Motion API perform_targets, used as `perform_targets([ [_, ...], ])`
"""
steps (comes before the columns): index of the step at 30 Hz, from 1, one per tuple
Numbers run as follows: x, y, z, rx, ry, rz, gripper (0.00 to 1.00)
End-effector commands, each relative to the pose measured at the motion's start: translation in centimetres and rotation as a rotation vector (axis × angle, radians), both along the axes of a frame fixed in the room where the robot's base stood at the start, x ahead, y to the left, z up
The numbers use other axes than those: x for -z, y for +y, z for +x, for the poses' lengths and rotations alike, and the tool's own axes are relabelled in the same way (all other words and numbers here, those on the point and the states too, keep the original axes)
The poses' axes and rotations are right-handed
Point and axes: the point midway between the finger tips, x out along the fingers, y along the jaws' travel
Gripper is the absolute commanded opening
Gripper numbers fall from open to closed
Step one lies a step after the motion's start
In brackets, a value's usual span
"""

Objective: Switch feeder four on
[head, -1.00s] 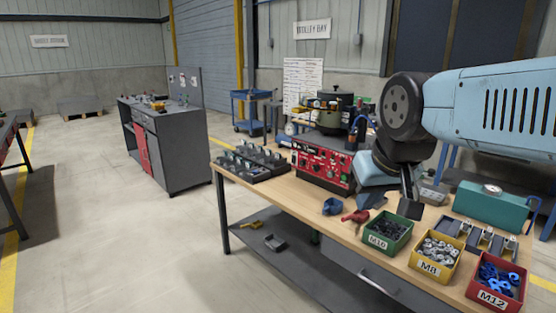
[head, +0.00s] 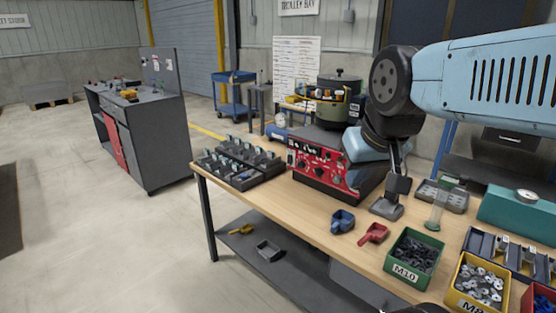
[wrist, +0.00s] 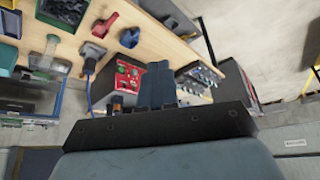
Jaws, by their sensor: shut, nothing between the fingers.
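A control box with a red front panel (head: 322,170) stands at the back of the wooden bench, carrying several knobs, switches and lights. Its labels are too small to read, so I cannot tell which control belongs to feeder four. A dark green bowl feeder (head: 336,108) sits above the box. In the wrist view the red panel (wrist: 128,73) shows beyond my fingers. My gripper (wrist: 158,66) is shut and empty, with its fingers overlapping the panel's edge in that view. I cannot see contact. In the head view the fingers are hidden around my arm.
A block of dark trays (head: 240,160) lies left of the box. A grey-footed stand (head: 387,208) is close on its right. A blue scoop (head: 342,221), a red scoop (head: 373,234) and a green bin (head: 413,255) are in front. Bare bench lies before the panel.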

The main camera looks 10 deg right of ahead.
Motion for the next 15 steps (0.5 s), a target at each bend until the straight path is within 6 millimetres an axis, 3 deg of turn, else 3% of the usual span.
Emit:
perform_targets([
  [10,-0.2,-0.1,0.5,-0.001,0.000,-0.005,0.00],
  [15,-1.1,-0.9,3.6,-0.009,0.002,-0.036,0.00],
])
